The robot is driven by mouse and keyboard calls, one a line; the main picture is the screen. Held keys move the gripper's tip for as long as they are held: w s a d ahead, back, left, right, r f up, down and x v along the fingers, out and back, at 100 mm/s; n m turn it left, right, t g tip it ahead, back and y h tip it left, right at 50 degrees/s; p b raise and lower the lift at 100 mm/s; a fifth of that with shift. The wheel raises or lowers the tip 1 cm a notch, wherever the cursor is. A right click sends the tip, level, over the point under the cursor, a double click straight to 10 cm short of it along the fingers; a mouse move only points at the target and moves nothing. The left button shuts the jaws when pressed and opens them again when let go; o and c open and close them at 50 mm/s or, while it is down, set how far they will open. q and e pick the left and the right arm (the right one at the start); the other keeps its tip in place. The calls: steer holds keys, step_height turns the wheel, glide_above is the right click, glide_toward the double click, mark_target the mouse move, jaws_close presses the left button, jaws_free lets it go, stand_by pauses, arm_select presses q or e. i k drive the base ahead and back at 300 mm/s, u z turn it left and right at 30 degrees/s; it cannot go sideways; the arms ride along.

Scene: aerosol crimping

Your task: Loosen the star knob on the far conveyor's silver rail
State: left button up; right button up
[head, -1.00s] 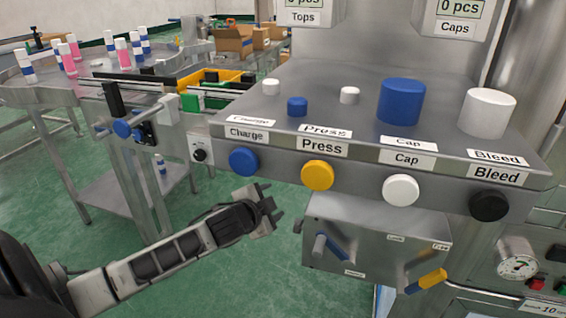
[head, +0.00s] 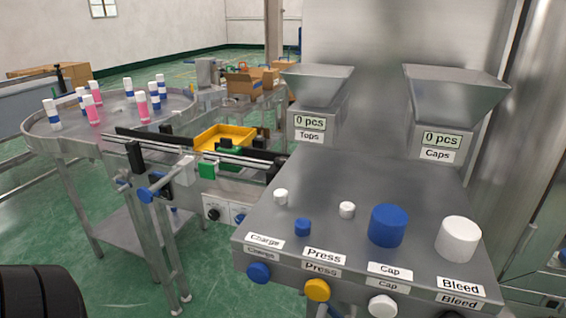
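The conveyor with its silver rail (head: 232,153) runs from the round table towards the machine, in the left middle of the head view. A blue knob (head: 145,195) sits on the end of a short silver rod at the conveyor's near side. I cannot make out the star shape or how tight either one is. Neither gripper is in view; only a dark rounded part of my own arm shows at the lower left.
The machine's sloped panel (head: 345,205) with coloured buttons and caps fills the right front. Two hoppers (head: 318,85) stand behind it. A yellow tray (head: 225,137) lies beyond the rails. Several bottles stand on the round table (head: 110,125). Green floor is open below the conveyor.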

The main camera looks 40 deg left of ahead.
mark_target(279, 161)
steer(key=k, duration=0.5)
steer(key=u, duration=2.05)
steer(key=i, duration=1.1)
steer(key=z, duration=0.65)
